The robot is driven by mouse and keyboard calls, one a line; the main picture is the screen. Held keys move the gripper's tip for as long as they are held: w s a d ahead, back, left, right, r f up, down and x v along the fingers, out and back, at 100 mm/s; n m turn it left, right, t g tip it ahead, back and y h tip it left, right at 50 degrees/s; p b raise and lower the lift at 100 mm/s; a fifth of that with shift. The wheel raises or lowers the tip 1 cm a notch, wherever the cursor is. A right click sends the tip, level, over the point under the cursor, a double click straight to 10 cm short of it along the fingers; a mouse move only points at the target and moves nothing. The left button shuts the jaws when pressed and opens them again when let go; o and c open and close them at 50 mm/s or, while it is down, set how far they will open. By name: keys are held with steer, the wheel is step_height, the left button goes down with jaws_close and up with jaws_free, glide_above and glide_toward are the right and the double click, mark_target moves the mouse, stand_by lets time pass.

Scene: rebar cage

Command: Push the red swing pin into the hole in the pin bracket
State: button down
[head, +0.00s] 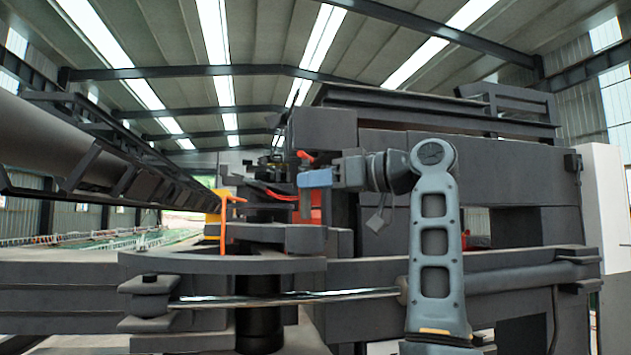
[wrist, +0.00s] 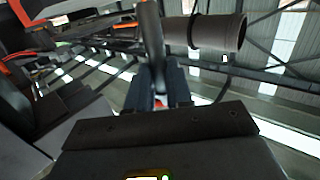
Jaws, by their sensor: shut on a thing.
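My gripper (head: 312,178), with blue-grey fingers, is right of centre in the head view and also shows in the wrist view (wrist: 158,85). A small red piece (head: 306,156) shows just above the fingers. A speck of red also shows between the fingers in the wrist view. I cannot tell whether bar and red piece are one swing pin. The pin bracket and its hole cannot be clearly made out.
An orange T-shaped piece (head: 228,208) stands upright left of my gripper, by a yellow part (head: 212,226). A curved dark grey plate (head: 220,263) and a shiny rod (head: 290,299) lie below. A large dark machine frame (head: 520,170) stands behind at the right.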

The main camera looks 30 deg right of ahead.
mark_target(310, 217)
steer(key=shift+f+b, duration=2.05)
steer(key=shift+f, duration=1.25)
steer(key=c, duration=0.9)
jaws_free()
steer(key=shift+f, duration=0.1)
steer(key=shift+c, duration=0.2)
steer(key=shift+f, duration=0.1)
steer(key=b+v, duration=0.1)
steer(key=v, duration=0.7)
